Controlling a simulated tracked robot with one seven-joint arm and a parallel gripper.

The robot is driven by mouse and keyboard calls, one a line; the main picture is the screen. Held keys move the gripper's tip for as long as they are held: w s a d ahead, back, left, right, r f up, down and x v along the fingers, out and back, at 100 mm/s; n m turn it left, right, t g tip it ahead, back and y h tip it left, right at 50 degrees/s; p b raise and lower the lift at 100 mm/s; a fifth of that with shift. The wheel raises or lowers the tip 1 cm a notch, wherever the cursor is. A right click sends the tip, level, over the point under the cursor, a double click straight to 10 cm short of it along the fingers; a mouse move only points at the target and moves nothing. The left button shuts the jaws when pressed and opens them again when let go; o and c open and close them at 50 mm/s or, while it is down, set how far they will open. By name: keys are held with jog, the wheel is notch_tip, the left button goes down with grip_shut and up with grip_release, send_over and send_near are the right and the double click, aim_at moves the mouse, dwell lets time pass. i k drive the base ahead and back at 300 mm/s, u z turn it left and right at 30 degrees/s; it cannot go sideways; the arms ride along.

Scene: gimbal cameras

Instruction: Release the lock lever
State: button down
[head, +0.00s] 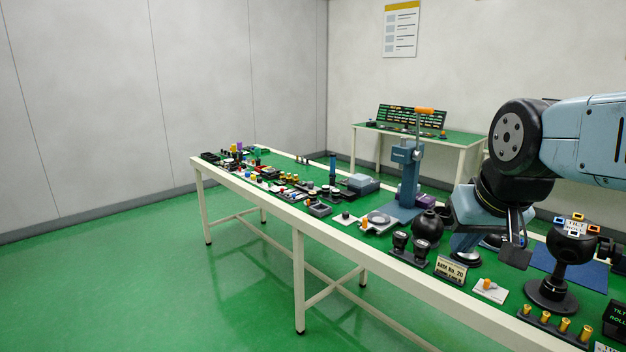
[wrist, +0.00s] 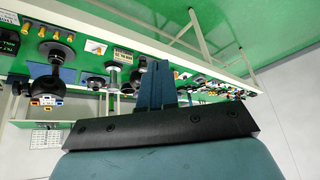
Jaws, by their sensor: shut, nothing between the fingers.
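No part is marked as the lock lever, so I cannot tell for sure which one it is. A small orange-tipped piece (head: 489,284) lies on a white plate on the bench, near its front edge. It also shows in the wrist view (wrist: 96,46). To its right, a black ball on a stand (head: 572,246) carries a TILT label and coloured tabs. My gripper (head: 516,250) hangs over the bench, left of that ball and above the orange-tipped piece. Its fingers (wrist: 156,68) are together and empty in the wrist view. My gripper hides part of the bench behind it.
A lettered sign (head: 450,269) and two dark cylinders (head: 411,246) stand left of the plate. A blue press (head: 405,180) with an orange handle rises behind. Brass pegs (head: 545,320) line the front right. Green floor in front of the bench (head: 331,234) is clear.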

aim_at(487, 284)
jog(key=k, duration=1.25)
jog(key=u, duration=0.15)
jog(key=i, duration=1.65)
jog(key=z, duration=0.6)
